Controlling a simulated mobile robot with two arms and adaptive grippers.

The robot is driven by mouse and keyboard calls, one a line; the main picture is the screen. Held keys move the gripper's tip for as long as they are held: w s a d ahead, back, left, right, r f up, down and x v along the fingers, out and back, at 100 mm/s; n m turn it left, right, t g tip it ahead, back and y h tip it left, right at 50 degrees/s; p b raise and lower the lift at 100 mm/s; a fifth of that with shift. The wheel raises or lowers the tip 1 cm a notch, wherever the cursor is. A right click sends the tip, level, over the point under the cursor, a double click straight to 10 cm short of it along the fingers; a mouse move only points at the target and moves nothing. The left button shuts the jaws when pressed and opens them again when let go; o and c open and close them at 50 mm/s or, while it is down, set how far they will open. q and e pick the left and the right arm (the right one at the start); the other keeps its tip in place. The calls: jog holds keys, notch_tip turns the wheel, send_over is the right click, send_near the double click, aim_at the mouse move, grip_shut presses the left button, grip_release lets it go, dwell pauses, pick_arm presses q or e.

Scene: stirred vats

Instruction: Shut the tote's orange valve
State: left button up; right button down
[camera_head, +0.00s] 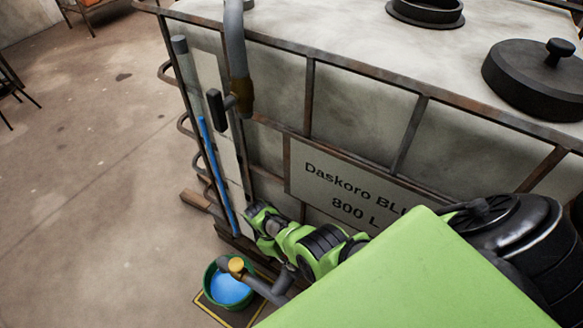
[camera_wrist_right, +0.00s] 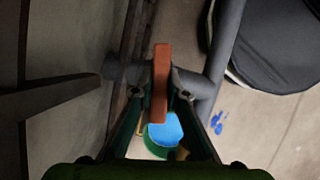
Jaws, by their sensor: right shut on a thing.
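The tote's orange valve handle (camera_wrist_right: 161,85) shows in the right wrist view as a bar lying across the grey outlet pipe (camera_wrist_right: 206,88). My right gripper (camera_wrist_right: 160,98) is shut on this handle, one finger on each side. In the head view my green right arm reaches down along the tote (camera_head: 275,95), and the valve and fingertips are hidden behind it. A green bucket (camera_head: 207,286) with blue liquid stands under the pipe's end; it also shows in the wrist view (camera_wrist_right: 156,149). I cannot tell whether liquid is flowing. My left gripper is not in view.
A sight tube (camera_head: 216,175) with blue liquid runs up the tote's corner. A grey hose (camera_head: 236,45) hangs from above beside it. Rusty cage bars (camera_head: 309,90) surround the tote. Blue drops (camera_wrist_right: 217,122) lie on the floor.

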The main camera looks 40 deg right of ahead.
jog(key=shift+m, duration=0.3)
jog(key=c, duration=2)
grip_release()
jog(key=v, duration=1.2)
jog(key=shift+d, duration=0.1)
jog(key=shift+w, duration=0.1)
